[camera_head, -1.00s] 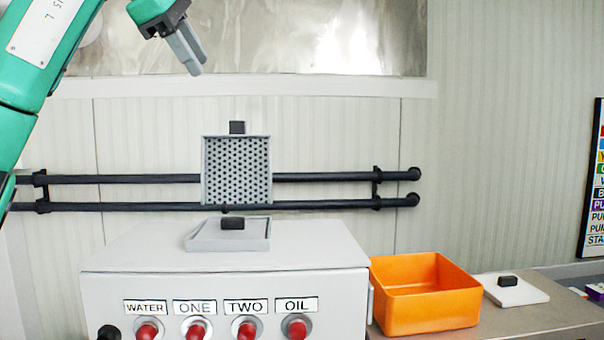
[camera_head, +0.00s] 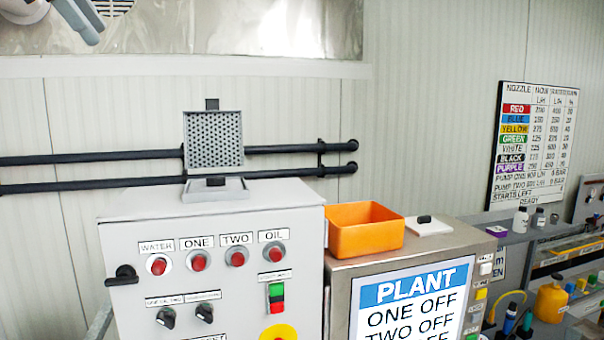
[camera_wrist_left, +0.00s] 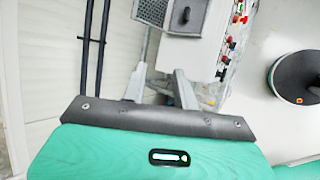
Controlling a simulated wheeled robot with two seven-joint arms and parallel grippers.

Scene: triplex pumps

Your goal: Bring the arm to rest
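My left gripper (camera_head: 97,35) is at the top left corner of the head view, cut by the picture edge, in front of the metal panel on the wall. It is high above the grey control cabinet (camera_head: 230,222) and touches nothing that I can see. In the left wrist view its two grey fingers (camera_wrist_left: 163,72) stand apart with nothing between them. Most of the left arm is outside the head view. My right gripper shows in neither view.
An orange bin (camera_head: 366,234) and a white lid (camera_head: 430,229) sit on the steel cabinet to the right. Black pipes (camera_head: 90,160) run along the wall.

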